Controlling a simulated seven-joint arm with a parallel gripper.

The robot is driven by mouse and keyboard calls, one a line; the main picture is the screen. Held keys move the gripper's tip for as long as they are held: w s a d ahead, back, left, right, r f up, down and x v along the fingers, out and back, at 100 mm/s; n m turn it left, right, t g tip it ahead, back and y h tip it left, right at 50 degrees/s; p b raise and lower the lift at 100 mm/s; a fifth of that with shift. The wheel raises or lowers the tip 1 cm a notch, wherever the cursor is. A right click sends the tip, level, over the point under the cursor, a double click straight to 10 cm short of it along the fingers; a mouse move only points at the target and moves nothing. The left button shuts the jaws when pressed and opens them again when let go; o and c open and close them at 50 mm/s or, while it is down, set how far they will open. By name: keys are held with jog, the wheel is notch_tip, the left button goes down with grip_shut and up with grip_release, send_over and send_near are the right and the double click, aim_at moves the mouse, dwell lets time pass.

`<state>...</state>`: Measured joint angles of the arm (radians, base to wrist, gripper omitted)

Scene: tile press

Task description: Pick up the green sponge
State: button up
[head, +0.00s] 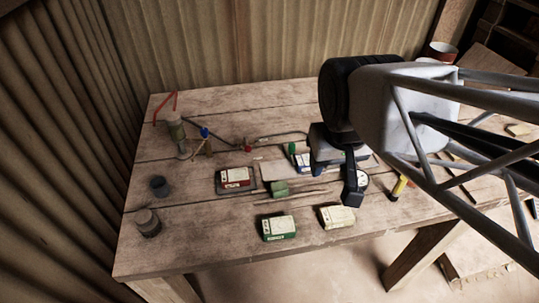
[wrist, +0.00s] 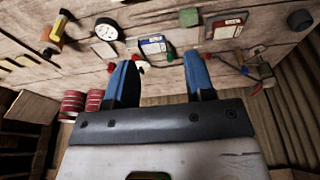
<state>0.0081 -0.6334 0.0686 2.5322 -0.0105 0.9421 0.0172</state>
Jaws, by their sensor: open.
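The green sponge (head: 280,188) is a small green block on the wooden table, in front of a pale flat board in the head view. In the wrist view the sponge (wrist: 188,17) lies near the top edge, beyond the fingertips and between a blue-labelled box and a red-labelled box. My gripper (head: 335,186) is above the table, to the right of the sponge and apart from it. In the wrist view its two blue fingers (wrist: 160,62) stand wide apart with nothing held between them.
A red-labelled box (head: 235,177) is left of the sponge; a blue-labelled box (head: 303,161) is behind it. Green (head: 278,228) and yellow (head: 337,216) boxes lie in front. A round dial (wrist: 107,29) and bottle (head: 178,135) also stand about.

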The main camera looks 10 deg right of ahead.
jog(key=o, duration=0.4)
jog(key=shift+c, duration=0.2)
jog(key=m+g, duration=0.3)
jog(key=m, duration=1.4)
send_over(279, 186)
notch_tip(279, 186, down, 16)
jog(key=shift+f, duration=0.1)
jog(key=shift+f, duration=0.1)
jog(key=shift+f, duration=1.2)
